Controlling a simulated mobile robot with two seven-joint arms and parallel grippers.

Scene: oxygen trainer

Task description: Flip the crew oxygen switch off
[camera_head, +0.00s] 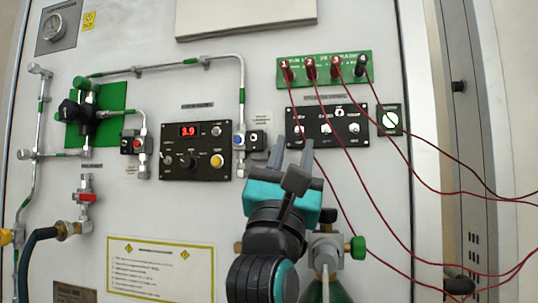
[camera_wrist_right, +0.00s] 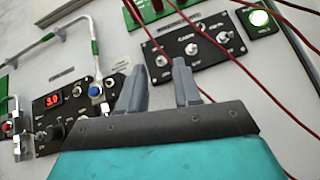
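A black switch panel (camera_head: 327,127) with several toggle switches is on the upright white board. Its small lettering is too blurred to read surely; the leftmost toggle (camera_head: 298,131) may be the crew one. In the right wrist view the toggles sit beyond my fingers, the leftmost (camera_wrist_right: 161,61) closest to them. My right gripper (camera_head: 291,154) has its two grey fingers apart, empty, pointing up at the panel's lower left. The right wrist view also shows the open fingers (camera_wrist_right: 158,66), apparently short of the panel. My left gripper is out of view.
Red cables (camera_head: 318,165) hang from a green terminal strip (camera_head: 325,69) across the panel and beside my right gripper. A round light (camera_head: 389,119) is right of the panel. Left stand a display panel (camera_head: 203,164) reading about 3.9 and pipes (camera_head: 242,95). A green-topped cylinder (camera_head: 326,292) is below.

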